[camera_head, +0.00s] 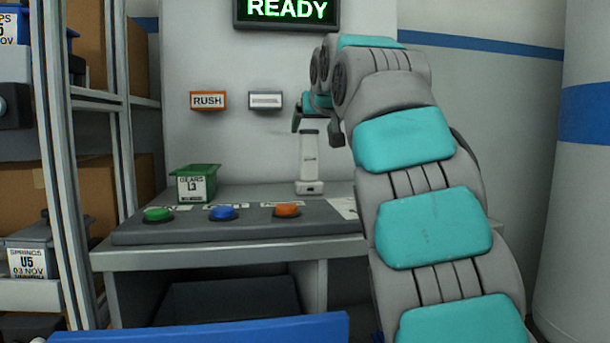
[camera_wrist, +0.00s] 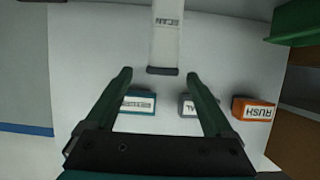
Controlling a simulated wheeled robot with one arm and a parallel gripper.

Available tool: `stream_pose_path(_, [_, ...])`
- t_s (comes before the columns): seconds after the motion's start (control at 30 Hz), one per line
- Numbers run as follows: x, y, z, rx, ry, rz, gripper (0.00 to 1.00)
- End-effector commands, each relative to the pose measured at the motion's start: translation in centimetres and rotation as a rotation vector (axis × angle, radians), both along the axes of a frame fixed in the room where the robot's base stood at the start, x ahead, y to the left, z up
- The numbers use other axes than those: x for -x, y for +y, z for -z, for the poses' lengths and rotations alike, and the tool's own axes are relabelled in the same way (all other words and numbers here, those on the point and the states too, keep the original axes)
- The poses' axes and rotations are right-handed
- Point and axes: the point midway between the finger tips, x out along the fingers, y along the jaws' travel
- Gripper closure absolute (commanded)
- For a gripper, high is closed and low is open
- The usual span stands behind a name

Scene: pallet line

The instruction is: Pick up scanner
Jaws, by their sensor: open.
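The scanner (camera_head: 309,158) is white and stands upright on a small white base at the back of the console. My gripper (camera_head: 317,130) is open at the height of the scanner's top, with its fingers to either side of it in the head view. In the wrist view the scanner (camera_wrist: 168,38) reads "SCAN", and its dark-edged end lies between the two fingertips (camera_wrist: 159,74). The fingers stand apart from it with a gap on both sides. Whether the fingers reach past its top in depth is hard to tell.
The console (camera_head: 240,238) has green (camera_head: 158,214), blue (camera_head: 222,213) and orange (camera_head: 287,210) buttons in front. A green bin (camera_head: 197,184) stands left of the scanner. An orange "RUSH" box (camera_head: 208,100) and a grey box (camera_head: 266,101) are on the wall behind. A shelf rack (camera_head: 58,150) is at left.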

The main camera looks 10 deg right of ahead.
Motion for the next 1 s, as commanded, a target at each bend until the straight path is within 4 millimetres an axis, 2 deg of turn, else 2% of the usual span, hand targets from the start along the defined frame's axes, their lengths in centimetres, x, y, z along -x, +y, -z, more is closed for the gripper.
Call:
stream_pose_path(0.47, [-3.2,0.1,1.4,0.000,0.001,0.001,0.12])
stream_pose_path(0.8, [-6.8,0.3,3.0,0.000,0.002,0.000,0.12])
stream_pose_path(1.0, [-7.0,0.3,3.2,0.000,0.000,0.000,0.12])
